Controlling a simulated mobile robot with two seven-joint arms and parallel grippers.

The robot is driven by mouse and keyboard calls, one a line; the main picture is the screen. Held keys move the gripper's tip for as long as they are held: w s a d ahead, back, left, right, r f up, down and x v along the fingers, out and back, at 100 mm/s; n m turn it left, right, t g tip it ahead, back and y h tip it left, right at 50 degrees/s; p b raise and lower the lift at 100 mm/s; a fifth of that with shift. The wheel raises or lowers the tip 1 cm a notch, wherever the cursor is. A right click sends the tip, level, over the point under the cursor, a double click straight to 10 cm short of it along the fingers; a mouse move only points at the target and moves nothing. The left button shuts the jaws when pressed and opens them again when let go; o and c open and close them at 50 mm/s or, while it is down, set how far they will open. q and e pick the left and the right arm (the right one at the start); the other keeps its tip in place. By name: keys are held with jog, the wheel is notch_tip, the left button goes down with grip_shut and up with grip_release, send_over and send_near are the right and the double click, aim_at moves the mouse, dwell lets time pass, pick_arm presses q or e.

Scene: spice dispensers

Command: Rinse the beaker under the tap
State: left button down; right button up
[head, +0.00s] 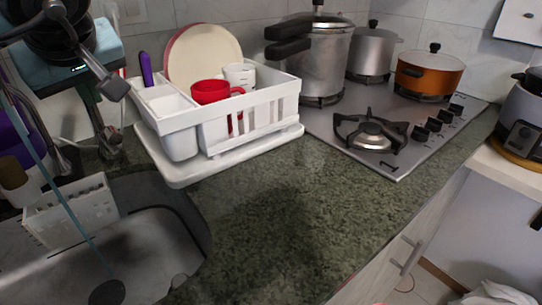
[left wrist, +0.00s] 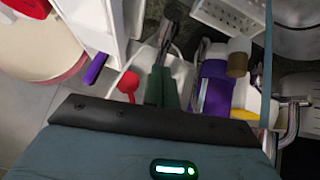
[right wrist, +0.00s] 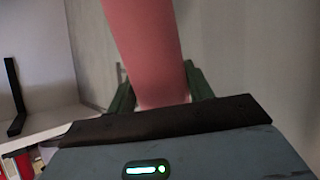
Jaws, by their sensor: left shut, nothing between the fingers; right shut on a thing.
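A long pink-red thing (right wrist: 147,45) fills the middle of the right wrist view. My right gripper (right wrist: 160,90) is shut on it; I cannot tell for sure that it is the beaker. Neither shows in the head view. A thin blue water stream (head: 68,205) falls into the sink at the lower left and also shows in the left wrist view (left wrist: 267,60). The chrome tap (left wrist: 290,125) is partly hidden there, behind my gripper. My left gripper (head: 104,140) is shut and empty, pointing down close behind the sink.
The grey sink (head: 150,245) holds a white perforated basket (head: 75,210). A white dish rack (head: 255,120) with a red mug (head: 212,92) stands right of my left gripper. Pots and a hob (head: 395,160) are farther right. The counter (head: 300,225) in front is clear.

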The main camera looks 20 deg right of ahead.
aim_at(111, 130)
pick_arm(q)
jog(key=shift+d+f, duration=0.15)
jog(key=shift+f, duration=0.9)
jog(key=shift+d+f, duration=0.15)
jog(key=shift+f, duration=0.9)
pick_arm(e)
jog(key=shift+f, duration=0.35)
